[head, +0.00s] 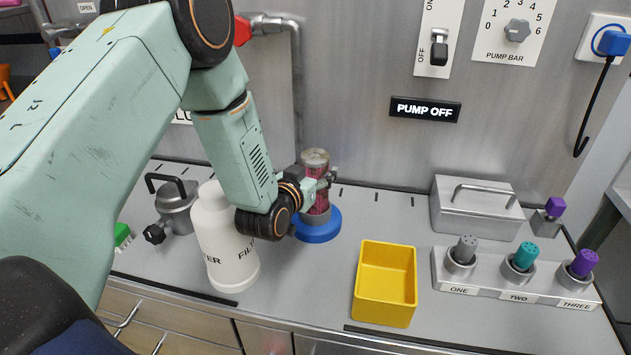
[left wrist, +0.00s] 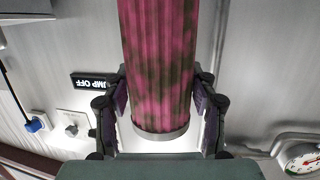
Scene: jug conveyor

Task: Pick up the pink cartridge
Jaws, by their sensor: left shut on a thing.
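The pink cartridge (head: 320,203) is an upright cylinder with dark blotches and a grey cap, above a round blue base (head: 318,229). I cannot tell whether its lower end is seated in the base or just clear of it. My left gripper (head: 325,180) is shut on the cartridge from the side. In the left wrist view the blotched pink cartridge (left wrist: 160,60) stands between the two fingers, with a metal band at its end. My right gripper is not in view.
A white filter bottle (head: 222,250) stands close to my left wrist, with a metal pot (head: 177,205) behind it. A yellow bin (head: 384,309) is at the front. A holder (head: 447,287) with several coloured plugs and a metal box (head: 470,217) stand right.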

